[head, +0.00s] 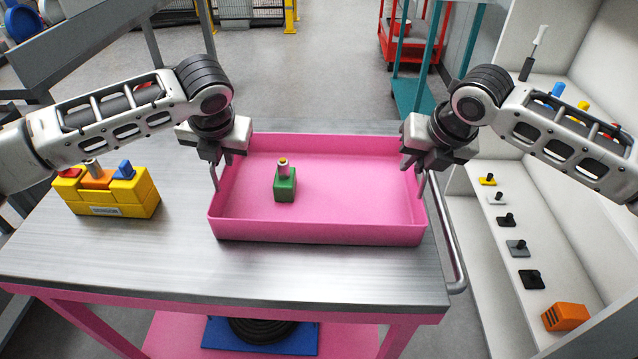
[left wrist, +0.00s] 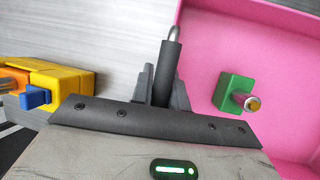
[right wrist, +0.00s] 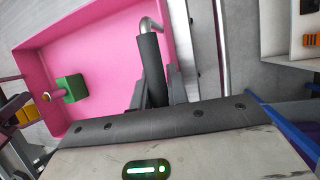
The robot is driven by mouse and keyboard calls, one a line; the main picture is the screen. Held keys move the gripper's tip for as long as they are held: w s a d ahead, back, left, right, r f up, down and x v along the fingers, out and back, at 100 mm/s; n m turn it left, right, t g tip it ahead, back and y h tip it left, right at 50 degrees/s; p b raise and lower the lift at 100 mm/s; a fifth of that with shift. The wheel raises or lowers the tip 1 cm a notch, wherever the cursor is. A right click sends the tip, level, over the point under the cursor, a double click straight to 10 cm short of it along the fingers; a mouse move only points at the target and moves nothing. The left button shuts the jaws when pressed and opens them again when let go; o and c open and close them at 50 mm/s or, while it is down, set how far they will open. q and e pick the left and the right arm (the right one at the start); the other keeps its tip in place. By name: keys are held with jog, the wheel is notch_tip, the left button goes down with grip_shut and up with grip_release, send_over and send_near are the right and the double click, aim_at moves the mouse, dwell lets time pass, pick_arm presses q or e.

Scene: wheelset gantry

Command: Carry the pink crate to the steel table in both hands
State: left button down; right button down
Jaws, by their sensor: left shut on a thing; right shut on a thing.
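The pink crate (head: 320,232) is a shallow open tray, level over the steel-topped table (head: 120,250) with pink legs. I cannot tell whether it rests on the top or hangs just above it. A green block with a pale, orange-tipped peg (head: 285,185) stands inside it. My left gripper (head: 214,168) is shut on the crate's left side, at a metal handle (left wrist: 174,34). My right gripper (head: 423,172) is shut on its right side, at a metal handle (right wrist: 150,24). The jaws' contact is partly hidden in both wrist views.
A yellow bin (head: 112,205) with coloured parts stands left of the crate on the table. A metal rail (head: 452,245) runs along the table's right edge. White shelving (head: 490,265) with small parts stands at right.

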pick_arm(q)
jog(key=shift+r, duration=0.25)
pick_arm(e)
jog(key=shift+r, duration=0.2)
